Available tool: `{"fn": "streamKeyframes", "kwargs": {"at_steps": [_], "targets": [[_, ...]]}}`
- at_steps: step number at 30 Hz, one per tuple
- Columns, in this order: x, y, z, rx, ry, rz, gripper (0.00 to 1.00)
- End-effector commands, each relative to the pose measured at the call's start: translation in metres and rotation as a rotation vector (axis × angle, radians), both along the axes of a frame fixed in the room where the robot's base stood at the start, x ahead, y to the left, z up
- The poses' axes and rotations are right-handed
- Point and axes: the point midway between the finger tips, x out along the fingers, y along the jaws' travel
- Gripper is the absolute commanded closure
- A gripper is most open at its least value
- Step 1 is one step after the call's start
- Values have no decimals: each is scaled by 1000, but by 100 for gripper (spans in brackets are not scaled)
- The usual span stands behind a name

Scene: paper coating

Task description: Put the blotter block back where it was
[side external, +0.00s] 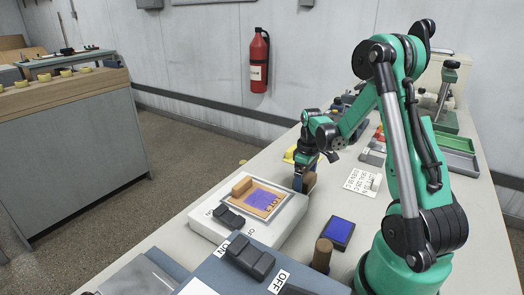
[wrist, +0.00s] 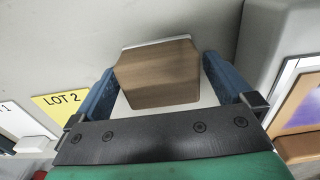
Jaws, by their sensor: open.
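The blotter block, a brown wooden block with a pale edge, sits between the blue fingers of my gripper in the wrist view (wrist: 160,75). In the side view it shows partly behind the fingers (side external: 311,181). My gripper (side external: 302,180) points down at the table beside the white coating unit. Its fingers (wrist: 165,85) stand on both sides of the block, open, with a small gap visible at the right. The block seems to rest on the grey table; its underside is hidden.
The white unit (side external: 207,229) carries a framed plate with an orange and purple sheet (side external: 262,200). A yellow LOT 2 card (wrist: 62,104) lies left in the wrist view. A white card (side external: 361,182) lies right of my gripper.

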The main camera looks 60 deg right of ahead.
Motion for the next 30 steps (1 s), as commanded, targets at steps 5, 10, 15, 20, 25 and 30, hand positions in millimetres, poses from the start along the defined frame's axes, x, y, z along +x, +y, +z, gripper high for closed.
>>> {"fn": "streamKeyframes", "kwargs": {"at_steps": [5,10,15,20,25,30], "targets": [[0,0,25,0,0,0,0],[-1,1,61,0,0,0,0],[0,1,92,0,0,0,0],[0,0,110,0,0,0,0],[3,8,120,-10,-11,3,0],[21,62,133,-78,-120,15,0]]}}
